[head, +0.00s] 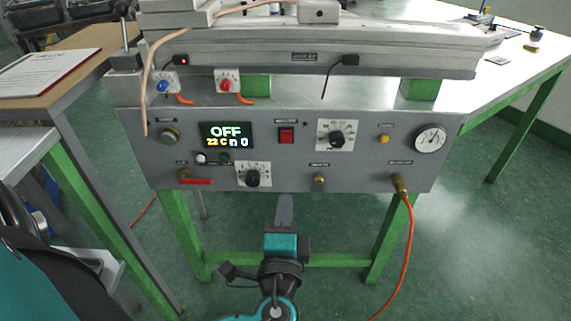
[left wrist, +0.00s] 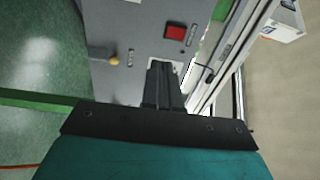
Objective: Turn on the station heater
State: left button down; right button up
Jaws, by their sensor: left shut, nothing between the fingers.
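The station's grey control panel (head: 285,150) faces me in the head view. Its display (head: 226,136) reads OFF, with 22 C below. A red square switch (head: 286,136) is right of the display; it also shows in the left wrist view (left wrist: 175,32). A black dial (head: 337,138) is to its right and another dial (head: 252,175) sits lower. My left gripper (head: 284,200) is shut and empty, at the panel's lower edge in the picture, below the red switch. Its fingers (left wrist: 163,70) point toward the switch and appear apart from it. My right gripper is not visible.
A pressure gauge (head: 430,138) and a yellow button (head: 384,139) are at the panel's right. A brass fitting (head: 318,181) sticks out low; an orange hose (head: 410,230) hangs from another. Blue (head: 163,85) and red (head: 227,83) valve knobs are above. Green legs stand below.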

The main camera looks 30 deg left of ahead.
aim_at(286, 134)
pick_arm(q)
jog(key=shift+s+d+r+t+y, duration=0.1)
jog(key=shift+s+r+t+y, duration=0.15)
jog(key=shift+r+t+y, duration=0.45)
jog(key=shift+w+r, duration=0.1)
jog(key=shift+r, duration=0.15)
jog(key=x, duration=1.3)
jog(key=shift+w+a+f+b, duration=0.15)
jog(key=shift+w+a+b, duration=0.15)
jog(key=shift+w+b, duration=0.05)
